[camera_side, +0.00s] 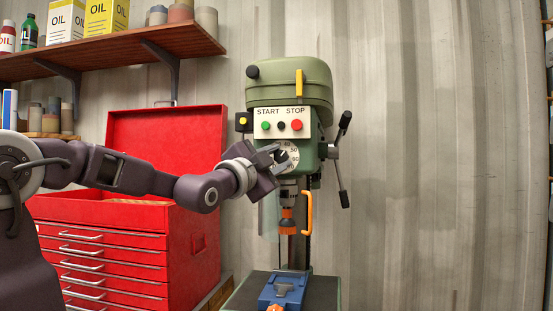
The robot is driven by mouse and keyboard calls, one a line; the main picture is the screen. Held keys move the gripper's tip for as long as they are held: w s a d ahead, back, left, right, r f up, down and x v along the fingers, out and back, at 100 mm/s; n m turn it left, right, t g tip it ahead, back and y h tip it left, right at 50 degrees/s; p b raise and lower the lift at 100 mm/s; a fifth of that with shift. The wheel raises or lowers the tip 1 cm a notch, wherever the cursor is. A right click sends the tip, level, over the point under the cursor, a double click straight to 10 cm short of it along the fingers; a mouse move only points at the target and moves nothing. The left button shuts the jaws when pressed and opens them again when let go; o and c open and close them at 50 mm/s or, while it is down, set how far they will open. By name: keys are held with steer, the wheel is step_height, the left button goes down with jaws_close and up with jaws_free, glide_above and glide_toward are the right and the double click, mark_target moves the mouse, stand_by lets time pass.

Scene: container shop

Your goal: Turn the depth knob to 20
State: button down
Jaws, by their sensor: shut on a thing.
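The depth knob (283,157) sits on the front of the green drill press (290,82), below the START/STOP panel. A pale numbered dial (292,154) surrounds it; "40", "50" and "60" are partly readable at its upper right. My gripper (278,156) reaches in from the left and its jaws are shut on the knob. The fingers hide most of the knob and the left part of the dial, so I cannot tell which number the knob points to.
A control panel (281,116) with green, black and red buttons is just above my gripper. An orange handle (307,212) and chuck (287,222) hang below. A lever (339,160) is at the right. A red tool chest (165,170) stands left; a blue vise (283,290) is below.

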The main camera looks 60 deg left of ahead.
steer(key=n+y, duration=0.1)
steer(key=n, duration=0.2)
steer(key=n+y, duration=0.2)
steer(key=n, duration=0.2)
steer(key=shift+w+d+f+g+y, duration=0.1)
steer(key=shift+w+f+g+y, duration=0.1)
steer(key=shift+g+y, duration=0.1)
steer(key=n+y, duration=0.1)
steer(key=n, duration=0.2)
steer(key=n+g+y, duration=0.1)
steer(key=n, duration=0.2)
steer(key=shift+d+n+g+y, duration=0.15)
steer(key=shift+n+g+y, duration=0.15)
steer(key=n+g+y, duration=0.1)
steer(key=n, duration=0.2)
steer(key=n+g+y, duration=0.1)
steer(key=n+g, duration=0.1)
steer(key=n, duration=0.1)
steer(key=shift+w+d+n+y, duration=0.1)
steer(key=shift+w+n+y, duration=0.05)
steer(key=shift+n+y, duration=0.2)
steer(key=n+g, duration=0.1)
steer(key=n, duration=0.2)
steer(key=n+g, duration=0.2)
steer(key=n, duration=0.1)
steer(key=shift+r+n+y, duration=0.2)
steer(key=shift+n+y, duration=0.15)
steer(key=shift+n, duration=0.3)
steer(key=c, duration=1.1)
jaws_free()
